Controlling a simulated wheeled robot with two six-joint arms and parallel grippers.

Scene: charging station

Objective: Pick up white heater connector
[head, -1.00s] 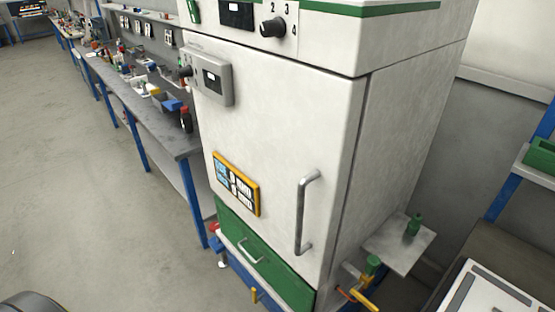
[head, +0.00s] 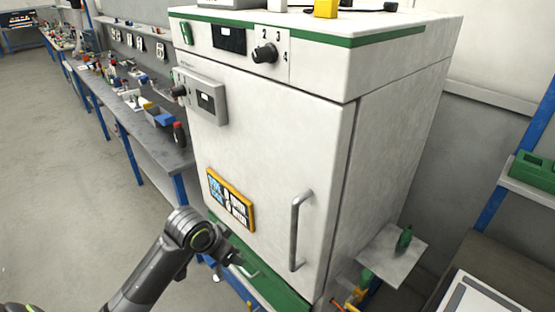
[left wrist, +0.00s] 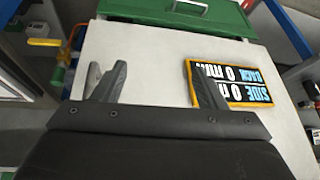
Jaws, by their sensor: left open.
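I cannot make out a white heater connector in either view. My left gripper (head: 237,259) is in front of the lower part of the white cabinet door (head: 265,145), near the green drawer (head: 262,280). In the left wrist view the left gripper (left wrist: 158,80) is open, with nothing between its fingers. The white door face lies beyond them. The yellow-framed display panel (left wrist: 232,83) appears upside down there, partly behind one finger. The right gripper is not in view.
A grey door handle (head: 297,230) stands out at the door's right. A small side shelf (head: 392,258) holds a green item (head: 405,238). A workbench (head: 160,150) with several small items runs along the left. A yellow block (head: 326,9) sits on the cabinet top. The left floor is clear.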

